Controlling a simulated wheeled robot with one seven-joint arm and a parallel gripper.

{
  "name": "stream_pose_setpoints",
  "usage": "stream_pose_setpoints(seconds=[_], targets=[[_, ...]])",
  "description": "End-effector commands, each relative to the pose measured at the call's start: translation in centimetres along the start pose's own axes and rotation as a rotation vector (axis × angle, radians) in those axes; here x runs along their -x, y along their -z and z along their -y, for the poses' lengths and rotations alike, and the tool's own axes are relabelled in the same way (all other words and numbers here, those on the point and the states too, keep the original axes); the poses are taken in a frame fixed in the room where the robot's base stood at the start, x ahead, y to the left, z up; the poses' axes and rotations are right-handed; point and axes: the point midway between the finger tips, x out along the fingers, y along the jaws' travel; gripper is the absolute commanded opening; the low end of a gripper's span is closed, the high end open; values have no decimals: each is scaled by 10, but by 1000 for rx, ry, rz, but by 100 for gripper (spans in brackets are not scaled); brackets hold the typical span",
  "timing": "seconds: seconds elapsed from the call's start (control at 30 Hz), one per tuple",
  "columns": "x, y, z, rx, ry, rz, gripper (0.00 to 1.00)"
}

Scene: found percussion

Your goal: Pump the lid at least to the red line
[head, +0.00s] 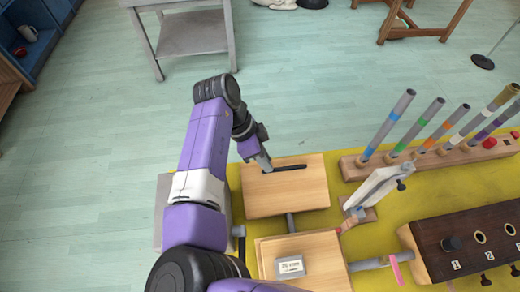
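Two pale wooden boards lie side by side over the yellow table, and I cannot tell which one is the lid. The far board (285,200) has a dark bar or slot (291,168) near its back edge. The near board (325,265) carries a small white label (290,266) whose writing is too small to read surely. My gripper (265,165) points down at the left end of the dark bar, touching or just above it. Its fingers look narrow, and whether they are open or shut is unclear. I cannot make out a red line.
A white lever-like piece (378,188) stands right of the boards. Behind it, several colour-banded tubes rise from a wooden rack (420,160). A dark wooden box (470,245) with round holes sits at right, near a pink strip (395,268). Yellow table surface (375,235) shows between them.

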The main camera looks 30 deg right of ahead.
Motion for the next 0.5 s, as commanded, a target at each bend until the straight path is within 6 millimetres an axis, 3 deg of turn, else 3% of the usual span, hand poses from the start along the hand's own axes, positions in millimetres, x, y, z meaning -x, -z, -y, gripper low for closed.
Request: stream_pose_setpoints(seconds=[0.3,0.5], targets=[[-43,1,0,1,0,-2,18],[-53,0,0,0,1,0,18]])
